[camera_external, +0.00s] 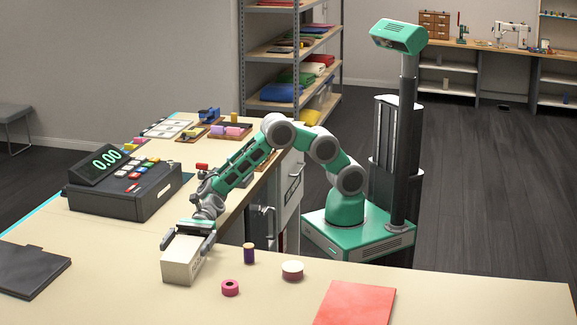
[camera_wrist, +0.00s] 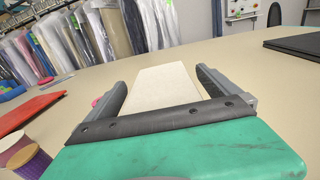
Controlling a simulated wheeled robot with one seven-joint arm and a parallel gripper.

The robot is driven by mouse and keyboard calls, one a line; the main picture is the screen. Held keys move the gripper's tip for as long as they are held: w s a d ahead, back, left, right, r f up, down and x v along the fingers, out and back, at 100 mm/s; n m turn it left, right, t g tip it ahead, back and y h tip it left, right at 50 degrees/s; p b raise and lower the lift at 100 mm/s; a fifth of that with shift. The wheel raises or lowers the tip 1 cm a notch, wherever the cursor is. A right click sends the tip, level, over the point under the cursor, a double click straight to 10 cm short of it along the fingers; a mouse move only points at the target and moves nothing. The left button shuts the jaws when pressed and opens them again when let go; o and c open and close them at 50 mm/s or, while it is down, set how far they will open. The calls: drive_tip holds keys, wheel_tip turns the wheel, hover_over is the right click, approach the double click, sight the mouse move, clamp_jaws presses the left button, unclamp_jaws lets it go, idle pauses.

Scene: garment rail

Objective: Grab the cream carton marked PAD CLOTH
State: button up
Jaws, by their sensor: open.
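The cream carton (camera_external: 181,267) stands on the near counter in the external view, with dark lettering on its right side that is too small to read. My gripper (camera_external: 190,246) is at the carton, its fingers on either side of the carton's upper part. In the wrist view the carton (camera_wrist: 163,86) lies between the two open fingers of my gripper (camera_wrist: 160,85). A gap shows on the left side; on the right the finger is close to the carton, and I cannot tell whether it touches. The carton's lower part is hidden in the wrist view.
A red folder (camera_external: 356,303) lies further right. A black folder (camera_external: 28,270) and a cash register (camera_external: 124,185) are to the left. Bagged garments (camera_wrist: 75,40) hang beyond.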

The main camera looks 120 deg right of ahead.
drive_tip(key=shift+x, duration=0.85)
drive_tip(key=c, duration=1.5)
drive_tip(key=shift+c, duration=0.6)
drive_tip(key=shift+r, duration=0.15)
